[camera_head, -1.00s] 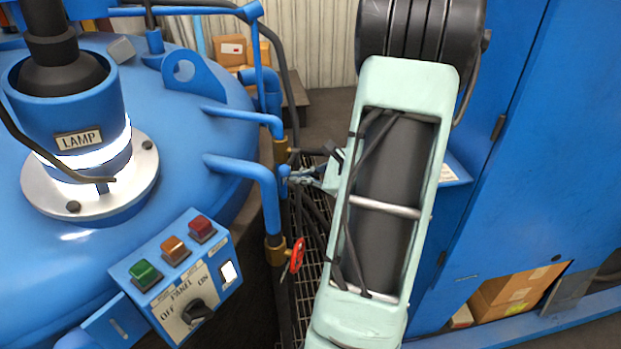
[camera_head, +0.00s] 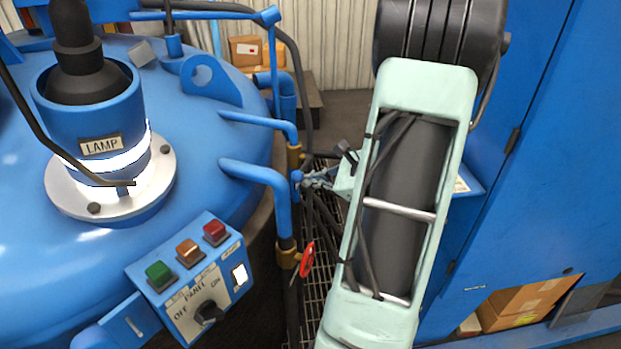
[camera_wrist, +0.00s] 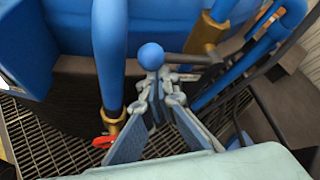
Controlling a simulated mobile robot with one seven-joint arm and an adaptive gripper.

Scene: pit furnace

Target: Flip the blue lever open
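The blue lever shows in the wrist view as a blue ball knob (camera_wrist: 151,56) on a grey rod that runs right towards a brass fitting on a blue pipe. In the head view the knob (camera_head: 296,178) is small, beside the front blue pipe. My gripper (camera_wrist: 159,88) is right at the knob, its fingers converging just below it in the wrist view. A narrow dark gap shows between the fingers, but the knob hides part of the tips. I cannot tell whether they grip the lever. In the head view my gripper (camera_head: 316,179) reaches left from behind my arm.
Blue pipes (camera_head: 260,173) stand close to my gripper, one with a red valve handle (camera_head: 307,259). The furnace lid (camera_head: 210,160) and a button panel (camera_head: 195,285) are at left. A blue cabinet (camera_head: 540,180) is at right. Grating (camera_head: 318,275) lies below.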

